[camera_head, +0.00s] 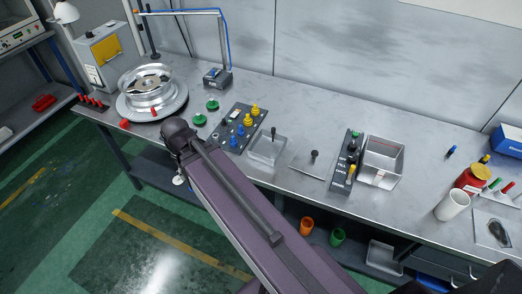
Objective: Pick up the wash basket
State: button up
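No basket is clearly marked as the wash basket, and I cannot tell which container it is. A grey open box-shaped basket (397,178) with a small label stands on the bench right of centre. A smaller pale, see-through open container (260,160) stands on the bench near the middle. A third shallow pale container (383,263) is on the lower shelf. My arm reaches from the bottom right up to the bench's front edge at left, left of these containers. I cannot make out my gripper's fingers.
A silver wheel (150,92) sits on a round stand at the back left. A red jar (472,180) and white cup (452,205) stand at right. The bench's back middle is clear.

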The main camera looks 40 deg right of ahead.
aim_at(268, 146)
jog(key=u, duration=0.15)
jog(key=k, duration=1.35)
jog(key=z, duration=1.15)
jog(key=i, duration=1)
jog(key=u, duration=0.05)
